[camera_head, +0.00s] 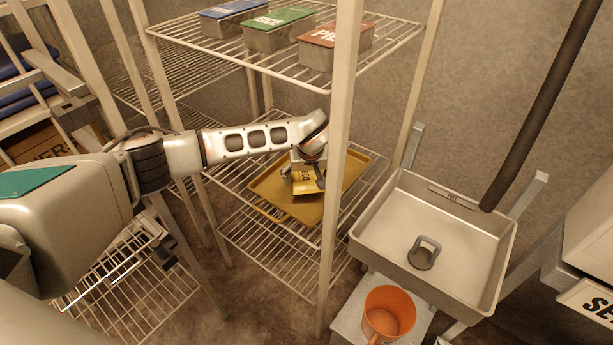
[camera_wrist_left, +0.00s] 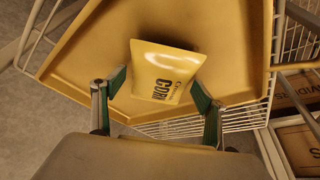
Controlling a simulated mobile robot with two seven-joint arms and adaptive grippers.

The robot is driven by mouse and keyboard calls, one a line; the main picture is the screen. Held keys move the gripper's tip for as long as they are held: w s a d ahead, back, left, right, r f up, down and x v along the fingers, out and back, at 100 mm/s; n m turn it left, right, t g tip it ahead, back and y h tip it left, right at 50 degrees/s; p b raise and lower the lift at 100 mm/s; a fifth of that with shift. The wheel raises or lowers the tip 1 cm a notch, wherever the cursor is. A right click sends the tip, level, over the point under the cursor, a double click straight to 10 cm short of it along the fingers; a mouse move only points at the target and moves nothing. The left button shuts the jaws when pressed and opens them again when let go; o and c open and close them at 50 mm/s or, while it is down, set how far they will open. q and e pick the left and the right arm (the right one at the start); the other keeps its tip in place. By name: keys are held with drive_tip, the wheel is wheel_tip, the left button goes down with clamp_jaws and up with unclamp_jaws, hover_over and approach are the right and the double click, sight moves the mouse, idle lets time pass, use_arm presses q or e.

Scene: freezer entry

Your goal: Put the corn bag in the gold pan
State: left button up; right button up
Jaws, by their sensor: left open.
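The yellow corn bag (camera_wrist_left: 165,70) lies in the gold pan (camera_wrist_left: 95,45) in the left wrist view, its printed end toward me. In the head view the bag (camera_head: 303,184) shows on the pan (camera_head: 275,187), which rests on a middle wire shelf. My left gripper (camera_wrist_left: 158,95) is open, with its green-padded fingers on either side of the bag's near end. I see a gap between at least one finger and the bag. In the head view the left gripper (camera_head: 312,178) is over the pan and partly hides the bag. My right gripper is out of view.
A shelf post (camera_head: 340,120) stands just right of my left wrist. Lidded tins, blue (camera_head: 234,8), green (camera_head: 280,20) and red (camera_head: 325,38), stand on the shelf above. A steel basin (camera_head: 390,225) and an orange bucket (camera_head: 385,315) are at the right.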

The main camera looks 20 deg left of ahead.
sight(308, 183)
use_arm(q)
drive_tip(key=shift+r+p, duration=0.5)
drive_tip(key=shift+r, duration=0.15)
drive_tip(key=p+v, duration=0.5)
drive_tip(key=shift+s+d+r+p, duration=0.1)
drive_tip(key=shift+s+r+p, duration=0.05)
drive_tip(key=shift+p, duration=0.25)
drive_tip(key=shift+s+r+p, duration=0.15)
drive_tip(key=shift+r+p, duration=0.1)
drive_tip(key=shift+p, duration=0.05)
drive_tip(key=shift+s+d+r+p, duration=0.1)
drive_tip(key=shift+s+r+p, duration=0.05)
drive_tip(key=shift+r+p, duration=0.15)
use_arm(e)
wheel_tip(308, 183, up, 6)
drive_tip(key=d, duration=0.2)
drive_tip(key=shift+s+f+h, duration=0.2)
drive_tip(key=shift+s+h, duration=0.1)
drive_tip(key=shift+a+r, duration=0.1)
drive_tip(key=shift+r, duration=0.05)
use_arm(q)
drive_tip(key=shift+f, duration=0.1)
